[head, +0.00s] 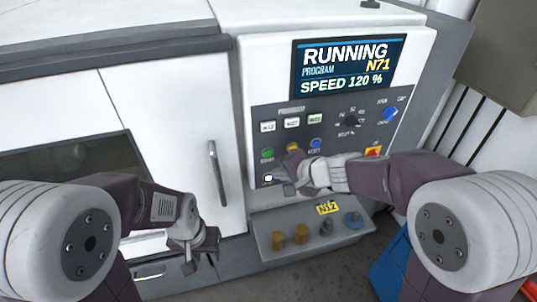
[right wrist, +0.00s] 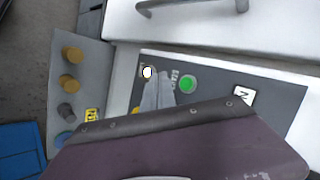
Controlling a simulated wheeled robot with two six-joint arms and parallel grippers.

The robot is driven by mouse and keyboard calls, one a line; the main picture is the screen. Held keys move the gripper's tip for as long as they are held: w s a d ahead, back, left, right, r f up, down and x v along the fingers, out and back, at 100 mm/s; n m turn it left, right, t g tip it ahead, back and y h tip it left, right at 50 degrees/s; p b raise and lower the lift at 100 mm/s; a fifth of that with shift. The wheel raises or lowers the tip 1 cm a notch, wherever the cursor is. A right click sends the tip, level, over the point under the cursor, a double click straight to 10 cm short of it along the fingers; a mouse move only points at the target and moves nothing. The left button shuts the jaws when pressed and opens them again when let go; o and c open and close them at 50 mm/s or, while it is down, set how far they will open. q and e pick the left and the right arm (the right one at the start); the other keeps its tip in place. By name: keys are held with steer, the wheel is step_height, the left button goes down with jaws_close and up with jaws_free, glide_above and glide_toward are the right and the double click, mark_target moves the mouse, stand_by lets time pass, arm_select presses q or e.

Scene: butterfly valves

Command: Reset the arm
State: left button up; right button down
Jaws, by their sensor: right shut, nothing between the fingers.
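My right gripper (head: 283,172) is shut and empty at the lower left of the machine's dark control panel (head: 342,119). In the right wrist view its fingertips (right wrist: 151,82) lie close to a small lit white button (right wrist: 147,72); I cannot tell whether they touch it. A green button (right wrist: 187,84) glows beside the fingers. My left gripper (head: 195,243) hangs in front of the machine's lower front, away from the panel; its finger opening is unclear.
The screen (head: 346,67) reads RUNNING, PROGRAM N71, SPEED 120 %. A door handle (head: 217,173) stands out left of the panel. A blue container (head: 392,268) stands on the floor at right.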

stand_by(0.3)
steer(key=s+d+f+n+g+h+b, duration=0.6)
steer(key=s+d+f+n+b, duration=0.1)
steer(key=s+d+f, duration=0.9)
step_height(320, 180, down, 4)
steer(key=shift+s+d+f+b, duration=0.25)
steer(key=shift+s+d+b, duration=0.2)
steer(key=shift+s, duration=0.6)
steer(key=shift+a, duration=0.1)
stand_by(0.7)
